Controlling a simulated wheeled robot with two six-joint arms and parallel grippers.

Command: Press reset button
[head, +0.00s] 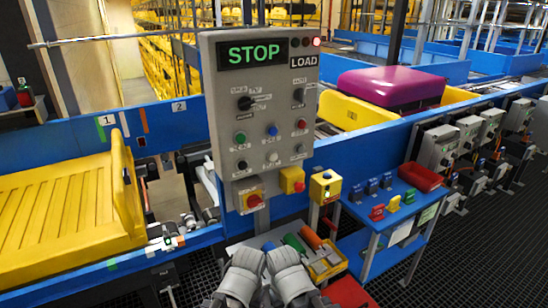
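A grey control panel (262,105) stands upright in the middle of the head view, with a lit green STOP sign (252,53) and a LOAD sign (304,62). It carries a green button (240,137), a blue button (272,130), a red button (301,124) and other knobs. The small labels are too blurred to tell which button is reset.
A yellow tray (65,215) sits on the conveyor at left. A purple suitcase (390,88) lies in a yellow tray behind the panel at right. A blue side table (395,208) with a red bin (421,176) stands at right. Coloured cylinders (294,243) lie below the panel.

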